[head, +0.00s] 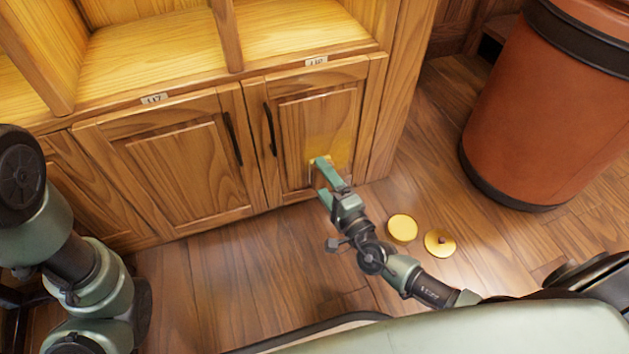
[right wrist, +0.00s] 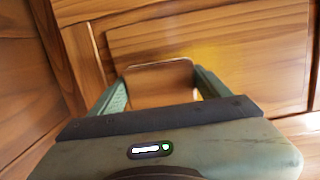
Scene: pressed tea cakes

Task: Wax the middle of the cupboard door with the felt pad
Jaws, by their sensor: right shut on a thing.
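The cupboard door (head: 318,128) is the right one of the wooden doors below the shelves, with a black handle at its left. A shiny yellowish patch shows on the right part of its panel. My right gripper (head: 323,170) is at the lower part of this door, its fingers pointing at the panel. It is shut on the felt pad (right wrist: 160,84), a brown block with a pale edge between the fingers in the right wrist view. Whether the pad touches the wood is hard to tell. My left arm is at the left; its gripper is out of view.
An open round yellow tin (head: 402,228) and a yellow lid with a knob (head: 440,243) lie on the floor right of my right arm. A large brown barrel (head: 545,100) stands at the right. Another cupboard door (head: 178,160) is to the left. The floor before it is clear.

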